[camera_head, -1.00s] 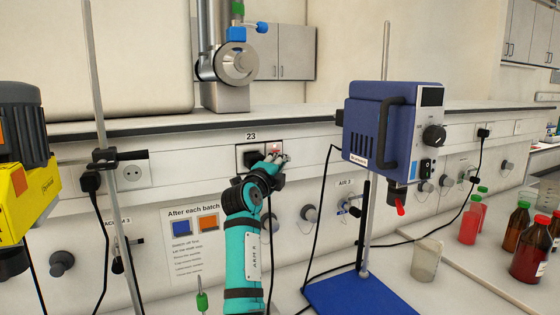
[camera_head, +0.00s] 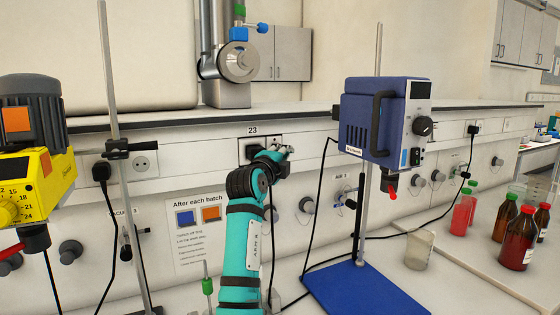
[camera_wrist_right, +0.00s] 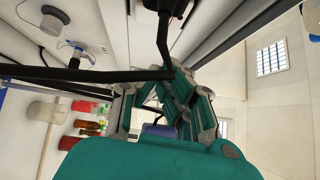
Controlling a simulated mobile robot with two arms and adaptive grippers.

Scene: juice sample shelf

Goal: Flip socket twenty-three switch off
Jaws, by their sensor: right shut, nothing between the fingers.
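The socket (camera_head: 246,142) under the label 23 (camera_head: 252,130) is on the wall panel, with a black plug (camera_head: 253,152) in its left part. Its switch is at the right part, largely hidden behind my right gripper (camera_head: 284,150), and I cannot make out its position. No red light shows there. My right gripper is shut and empty, with its fingers at or very close to the switch area; contact cannot be told. In the right wrist view the gripper (camera_wrist_right: 185,95) shows with its linkages folded together. My left gripper is not in view.
A blue stirrer (camera_head: 385,120) hangs on a stand over a blue base (camera_head: 365,290), right of my arm. A yellow device (camera_head: 38,185) and a stand rod (camera_head: 115,170) are at left. A beaker (camera_head: 419,250) and red bottles (camera_head: 517,250) stand at right. Black cables hang nearby.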

